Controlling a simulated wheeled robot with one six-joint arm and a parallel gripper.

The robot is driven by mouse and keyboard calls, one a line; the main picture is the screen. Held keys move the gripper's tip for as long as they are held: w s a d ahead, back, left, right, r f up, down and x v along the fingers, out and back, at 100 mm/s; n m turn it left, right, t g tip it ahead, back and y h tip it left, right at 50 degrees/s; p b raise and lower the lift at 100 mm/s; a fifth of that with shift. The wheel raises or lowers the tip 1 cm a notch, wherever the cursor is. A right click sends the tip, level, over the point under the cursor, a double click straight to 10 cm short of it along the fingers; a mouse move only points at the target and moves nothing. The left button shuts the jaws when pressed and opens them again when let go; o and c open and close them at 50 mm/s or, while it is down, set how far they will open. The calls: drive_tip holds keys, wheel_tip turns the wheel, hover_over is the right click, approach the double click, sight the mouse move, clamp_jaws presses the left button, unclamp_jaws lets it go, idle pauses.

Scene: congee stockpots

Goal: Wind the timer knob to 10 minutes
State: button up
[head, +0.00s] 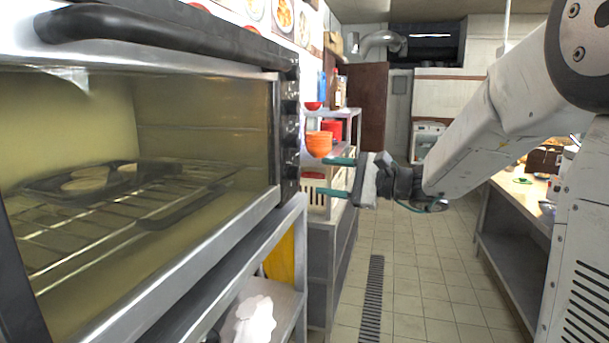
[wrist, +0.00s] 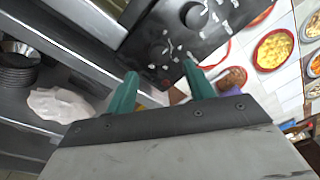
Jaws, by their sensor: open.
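The oven (head: 215,130) stands at the left with its glass door closed. Its dark control panel (head: 287,180) is seen edge-on at the door's right, with several dark knobs (head: 291,107) in a column. Labels are unreadable, so I cannot tell which knob is the timer. The fingers also show in the wrist view (wrist: 160,70), apart from the knob.
Orange bowls (head: 318,145) stand on a shelf behind my gripper. A white cloth-like heap (head: 254,320) lies on the shelf below the oven. The tiled aisle floor (head: 415,290) is clear.

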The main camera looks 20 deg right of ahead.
sight(299, 173)
drive_tip(key=x, duration=0.6)
drive_tip(key=shift+w+a, duration=0.1)
drive_tip(key=shift+a, duration=0.05)
drive_tip(key=shift+c, duration=0.3)
drive_tip(key=c, duration=0.9)
